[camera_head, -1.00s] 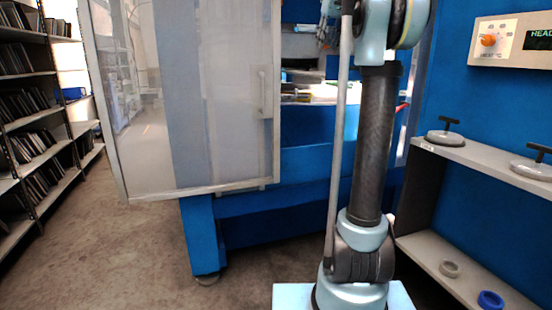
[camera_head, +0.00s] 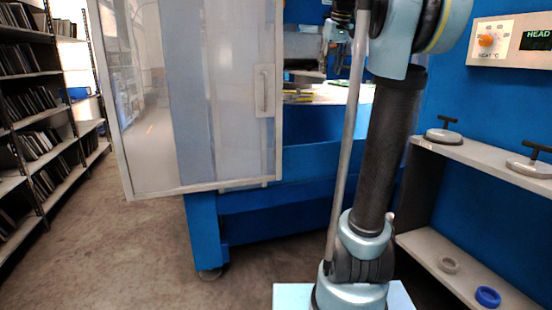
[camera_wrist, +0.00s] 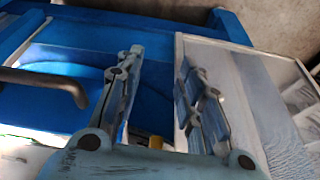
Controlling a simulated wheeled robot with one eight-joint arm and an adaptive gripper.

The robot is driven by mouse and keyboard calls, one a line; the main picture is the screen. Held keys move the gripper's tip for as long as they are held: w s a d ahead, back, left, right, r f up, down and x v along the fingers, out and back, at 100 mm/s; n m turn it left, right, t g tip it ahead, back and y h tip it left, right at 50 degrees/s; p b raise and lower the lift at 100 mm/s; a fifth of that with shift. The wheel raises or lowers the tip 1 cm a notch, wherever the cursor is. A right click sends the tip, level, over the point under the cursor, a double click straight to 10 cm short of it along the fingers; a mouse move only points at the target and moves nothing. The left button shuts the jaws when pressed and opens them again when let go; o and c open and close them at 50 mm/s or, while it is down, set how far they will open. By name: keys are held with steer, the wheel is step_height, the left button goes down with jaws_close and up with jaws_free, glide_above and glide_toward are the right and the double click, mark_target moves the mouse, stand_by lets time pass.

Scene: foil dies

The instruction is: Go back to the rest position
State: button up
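My gripper (camera_wrist: 160,62) shows in the wrist view with its two fingers apart and nothing held between their tips. A blue machine part and the pale framed door panel (camera_wrist: 250,85) lie beyond the fingers. In the head view my arm stands upright on its base, leaning a little to the right, with its upper part cut off by the top edge. The gripper end hangs partly in view near the top middle, in front of the blue machine (camera_head: 310,165); its fingers are too small to read there.
The machine's clear door (camera_head: 225,100) stands open left of my arm. A heat control box (camera_head: 510,42) hangs above. Racks (camera_head: 35,120) stand at far left; floor is clear.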

steer(key=s+f+m, duration=0.1)
steer(key=s+f, duration=0.9)
steer(key=f, duration=0.5)
steer(key=s+f+g, duration=0.1)
steer(key=s+f, duration=1)
steer(key=f, duration=0.4)
steer(key=s+f+m+h, duration=0.1)
steer(key=s+f, duration=1)
steer(key=f, duration=0.5)
steer(key=shift+s+a+m+g, duration=0.2)
steer(key=shift+a+m+g, duration=0.1)
steer(key=shift+w+f, duration=0.2)
steer(key=shift+w, duration=0.25)
steer(key=shift+c, duration=0.2)
